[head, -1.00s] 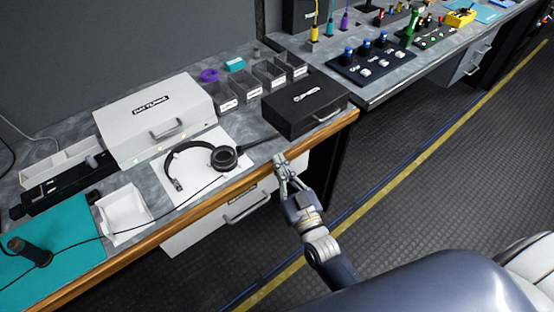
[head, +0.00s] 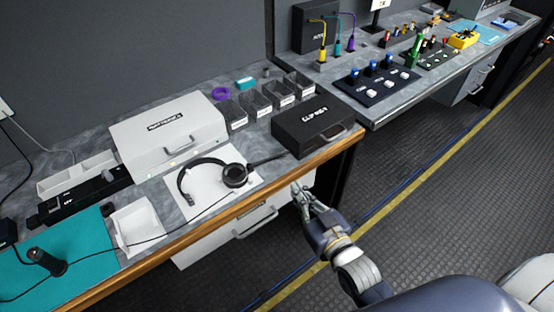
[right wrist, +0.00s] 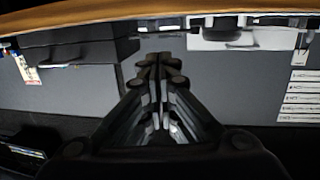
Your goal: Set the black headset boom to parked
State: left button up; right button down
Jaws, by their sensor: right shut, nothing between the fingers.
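The black headset (head: 201,167) lies on a white sheet (head: 190,208) on the grey bench, its round ear cup (head: 235,176) at the right end of the headband. A thin dark boom (head: 266,159) runs from the ear cup to the right, toward the black case. A cable trails from the headset to the lower left. My right gripper (head: 300,190) is in front of the bench's wooden edge, to the right of the headset and apart from it. It is shut and empty, and its closed fingers show in the right wrist view (right wrist: 160,65). My left gripper is out of view.
A black case (head: 312,125) stands close to the boom's right end. A white case (head: 168,135) stands behind the headset. A white tray (head: 128,238) and a teal mat (head: 85,262) lie to the left. The wooden front edge (head: 215,217) borders the bench.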

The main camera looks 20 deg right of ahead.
jog(key=r, duration=0.2)
jog(key=g+p, duration=0.1)
jog(key=p, duration=0.2)
send_near(269, 159)
jog(key=shift+h, duration=0.3)
jog(key=w, duration=0.6)
jog(key=shift+d+r, duration=0.1)
jog(key=shift+r, duration=0.05)
jog(key=shift+w+f, duration=0.2)
jog(key=shift+w, duration=0.4)
